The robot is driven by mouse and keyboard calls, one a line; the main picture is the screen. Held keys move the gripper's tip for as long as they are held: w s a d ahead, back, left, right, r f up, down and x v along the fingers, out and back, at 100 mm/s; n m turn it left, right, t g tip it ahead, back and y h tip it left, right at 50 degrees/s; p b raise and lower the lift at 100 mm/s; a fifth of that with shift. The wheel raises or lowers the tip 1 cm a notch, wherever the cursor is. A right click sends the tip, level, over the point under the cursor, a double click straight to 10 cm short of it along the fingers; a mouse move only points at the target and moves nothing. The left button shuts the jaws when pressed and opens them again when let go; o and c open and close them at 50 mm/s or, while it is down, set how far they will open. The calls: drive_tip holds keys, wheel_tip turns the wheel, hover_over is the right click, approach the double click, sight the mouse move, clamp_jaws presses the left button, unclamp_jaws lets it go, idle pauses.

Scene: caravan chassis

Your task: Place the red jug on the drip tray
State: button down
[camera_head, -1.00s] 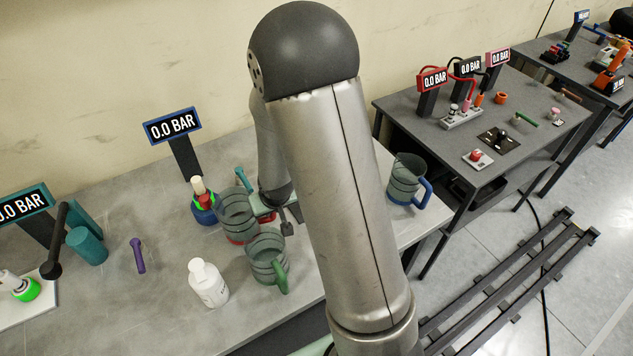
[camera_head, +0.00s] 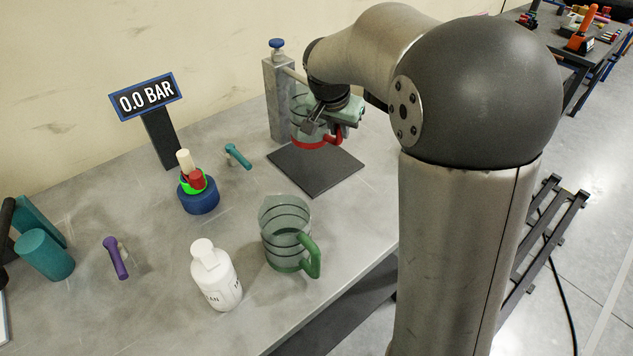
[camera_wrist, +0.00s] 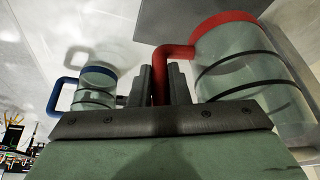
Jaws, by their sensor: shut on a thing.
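The red jug (camera_head: 312,143) is a clear jug with dark rings and a red base and handle. My gripper (camera_head: 326,118) is shut on its red handle, which stands between the fingers (camera_wrist: 163,82) in the wrist view. The jug's clear body (camera_wrist: 250,75) is at the right there. The drip tray (camera_head: 316,174) is a dark square plate on the grey table in the head view. The jug appears over its back part, upright; I cannot tell whether it touches. The gripper hides part of the jug.
A grey column (camera_head: 279,100) with a blue knob stands behind the tray. A green-handled jug (camera_head: 286,235) and white bottle (camera_head: 215,276) stand in front and left. A blue-handled jug (camera_wrist: 97,88) shows in the wrist view. A teal handle (camera_head: 238,156) lies left of the tray.

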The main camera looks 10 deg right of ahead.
drive_tip(key=f+b, duration=0.1)
drive_tip(key=f, duration=0.1)
drive_tip(key=s+f+m+b, duration=0.1)
drive_tip(key=f, duration=0.1)
drive_tip(key=f+m+b, duration=0.1)
drive_tip(key=f+b, duration=0.1)
drive_tip(key=shift+s+a+f+g+h, duration=0.15)
drive_tip(key=shift+s+f+g+h, duration=0.15)
drive_tip(key=shift+f+g+h, duration=0.1)
idle(0.3)
drive_tip(key=c, duration=1.4)
unclamp_jaws()
drive_tip(key=shift+f, duration=0.1)
drive_tip(key=shift+r, duration=0.3)
drive_tip(key=v, duration=1.1)
drive_tip(key=shift+s+a+r+p, duration=0.15)
drive_tip(key=shift+r+p, duration=0.15)
